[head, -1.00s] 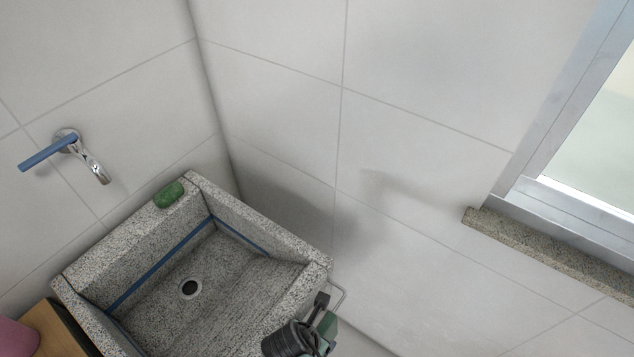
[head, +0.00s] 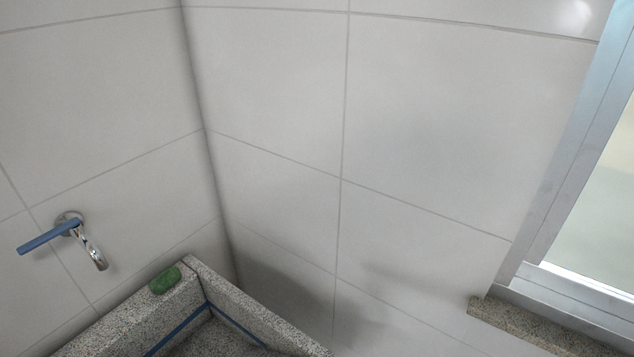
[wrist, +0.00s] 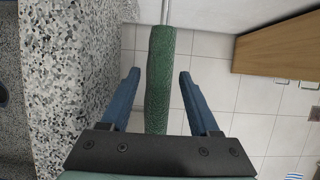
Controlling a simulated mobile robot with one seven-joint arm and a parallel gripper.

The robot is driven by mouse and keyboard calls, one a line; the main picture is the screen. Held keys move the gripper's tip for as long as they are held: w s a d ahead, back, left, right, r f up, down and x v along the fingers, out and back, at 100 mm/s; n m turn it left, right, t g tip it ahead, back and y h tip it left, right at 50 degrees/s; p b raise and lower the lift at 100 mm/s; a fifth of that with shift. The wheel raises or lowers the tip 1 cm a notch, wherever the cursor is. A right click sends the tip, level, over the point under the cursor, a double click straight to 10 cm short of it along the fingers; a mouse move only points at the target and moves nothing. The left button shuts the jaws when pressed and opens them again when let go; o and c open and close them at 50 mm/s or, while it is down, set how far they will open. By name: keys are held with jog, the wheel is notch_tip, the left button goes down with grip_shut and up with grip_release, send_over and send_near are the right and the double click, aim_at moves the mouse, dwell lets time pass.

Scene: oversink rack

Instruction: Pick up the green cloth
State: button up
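The green cloth (wrist: 160,60) hangs from a thin metal bar at the top of the wrist view. It hangs as a narrow textured strip between the two blue fingers of my gripper (wrist: 159,73). The gripper is open, and a gap shows on each side of the cloth. The cloth's lower end is out of sight behind the dark gripper body. Neither my gripper nor the cloth shows in the head view.
The speckled stone sink (head: 250,322) stands low in the head view, and its wall (wrist: 70,80) is close at the gripper's left. A green sponge-like block (head: 165,280) lies on its rim. A wooden cabinet (wrist: 285,47) is at the right, with tiled floor between.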

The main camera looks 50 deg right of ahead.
grip_shut()
jog(key=shift+r, duration=0.1)
